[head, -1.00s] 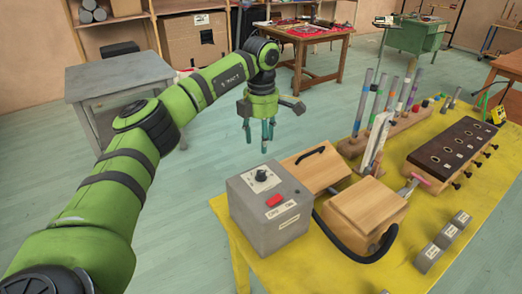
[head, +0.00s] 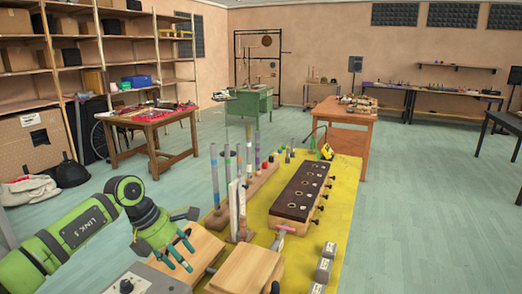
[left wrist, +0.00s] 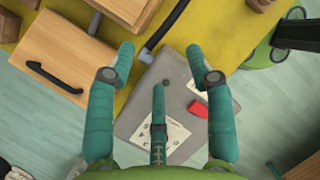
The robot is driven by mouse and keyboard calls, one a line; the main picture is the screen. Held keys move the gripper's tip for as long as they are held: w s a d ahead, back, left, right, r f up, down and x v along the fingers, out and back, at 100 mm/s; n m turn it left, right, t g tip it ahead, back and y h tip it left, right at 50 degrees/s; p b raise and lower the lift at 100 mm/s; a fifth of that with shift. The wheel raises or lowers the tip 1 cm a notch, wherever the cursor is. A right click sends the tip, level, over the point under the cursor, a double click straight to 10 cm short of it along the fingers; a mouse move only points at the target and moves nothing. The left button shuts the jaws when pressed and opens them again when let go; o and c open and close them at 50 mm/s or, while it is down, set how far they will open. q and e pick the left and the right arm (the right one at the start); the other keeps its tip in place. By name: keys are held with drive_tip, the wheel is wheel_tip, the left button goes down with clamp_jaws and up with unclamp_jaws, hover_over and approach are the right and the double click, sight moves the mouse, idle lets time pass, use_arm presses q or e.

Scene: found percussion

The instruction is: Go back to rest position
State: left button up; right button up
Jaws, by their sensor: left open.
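My left gripper (head: 180,250) is open and empty, its teal fingers spread. In the head view it appears at the lower left, in front of the near wooden blocks. In the left wrist view its fingers (left wrist: 158,62) point over a grey control box (left wrist: 180,115) with a red button (left wrist: 197,109), with nothing between them. The grey box also shows at the bottom edge of the head view (head: 140,280), mostly cut off. My right gripper is not in view.
The yellow table (head: 345,190) carries wooden blocks (head: 245,270), upright tubes (head: 215,175), a dark-topped box (head: 302,190) and small grey blocks (head: 324,268). A wooden table (head: 150,125) stands at the left, shelves behind it. Floor (head: 430,190) to the right is clear.

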use_arm(q)
drive_tip(key=s+d+f+h, duration=0.15)
drive_tip(key=d+h, duration=0.45)
drive_tip(key=d, duration=0.8)
drive_tip(key=s+d+r+n+t+h, duration=0.2)
drive_tip(key=d+r+n+t+h, duration=0.55)
drive_tip(key=n+t, duration=0.5)
drive_tip(key=s+a+f+n+y, duration=0.3)
drive_tip(key=a+f+n+y, duration=0.5)
drive_tip(key=n, duration=0.5)
drive_tip(key=s+a+f+n+y, duration=0.3)
drive_tip(key=a+f+n+y, duration=0.3)
drive_tip(key=a+n+y, duration=0.55)
drive_tip(key=s+f+n+g+h, duration=0.1)
drive_tip(key=s+f+n+g, duration=0.4)
drive_tip(key=s, duration=0.7)
drive_tip(key=s+f+n+g+h, duration=0.15)
drive_tip(key=s+f+g, duration=0.5)
drive_tip(key=s, duration=0.65)
wheel_tip(320, 180, down, 25)
drive_tip(key=s, duration=0.2)
drive_tip(key=s+a+f+g+y, duration=0.1)
drive_tip(key=s+a+f, duration=0.2)
drive_tip(key=s+f, duration=1)
drive_tip(key=shift+s+a+f, duration=0.2)
drive_tip(key=shift+s+a, duration=0.1)
drive_tip(key=shift+s, duration=0.8)
